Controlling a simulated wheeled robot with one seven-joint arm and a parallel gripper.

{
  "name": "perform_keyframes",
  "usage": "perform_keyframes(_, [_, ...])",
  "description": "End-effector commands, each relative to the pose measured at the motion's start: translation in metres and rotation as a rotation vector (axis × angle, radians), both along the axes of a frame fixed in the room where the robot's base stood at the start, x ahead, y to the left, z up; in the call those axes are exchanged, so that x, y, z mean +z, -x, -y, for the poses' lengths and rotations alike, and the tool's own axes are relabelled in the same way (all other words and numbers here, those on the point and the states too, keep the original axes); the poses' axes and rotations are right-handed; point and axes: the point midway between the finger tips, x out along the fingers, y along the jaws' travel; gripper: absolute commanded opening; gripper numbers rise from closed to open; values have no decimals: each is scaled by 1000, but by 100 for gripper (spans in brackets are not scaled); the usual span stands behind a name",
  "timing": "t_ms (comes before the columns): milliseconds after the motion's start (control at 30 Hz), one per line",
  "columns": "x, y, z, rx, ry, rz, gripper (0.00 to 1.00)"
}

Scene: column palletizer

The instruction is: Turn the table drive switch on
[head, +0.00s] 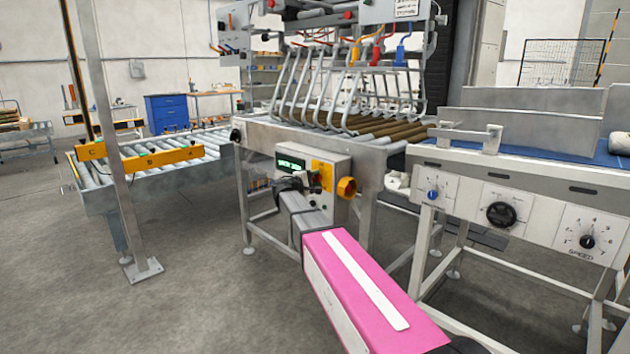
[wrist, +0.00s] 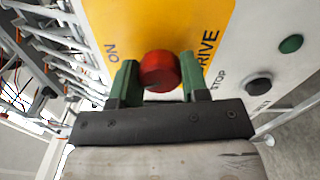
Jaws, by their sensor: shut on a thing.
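The table drive switch (wrist: 160,71) is a red round knob on a yellow plate (wrist: 120,15) lettered "ON" and "DRIVE" in the wrist view. My gripper (wrist: 159,78) has its green fingers on either side of the knob, shut on it. Which way the knob points cannot be told, as no pointer mark shows. In the head view the grey control box (head: 340,164) stands at the front of the roller table, with a green lit display (head: 291,163) and a yellow plate (head: 322,172). My gripper (head: 300,182) is at the box, and the knob is not clear there.
An orange knob (head: 346,188) sticks out at the box's right side. The wrist view shows a black button (wrist: 258,84) near "STOP" and a green button (wrist: 291,44). A conveyor with dials (head: 501,215) stands right. A grey post (head: 115,150) stands left; open floor lies between.

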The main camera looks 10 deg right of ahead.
Motion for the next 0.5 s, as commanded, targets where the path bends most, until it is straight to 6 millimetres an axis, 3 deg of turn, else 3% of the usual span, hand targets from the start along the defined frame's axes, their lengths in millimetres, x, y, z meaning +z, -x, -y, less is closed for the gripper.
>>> perform_keyframes(500, [-1, 1, 0, 0, -215, 295, 18])
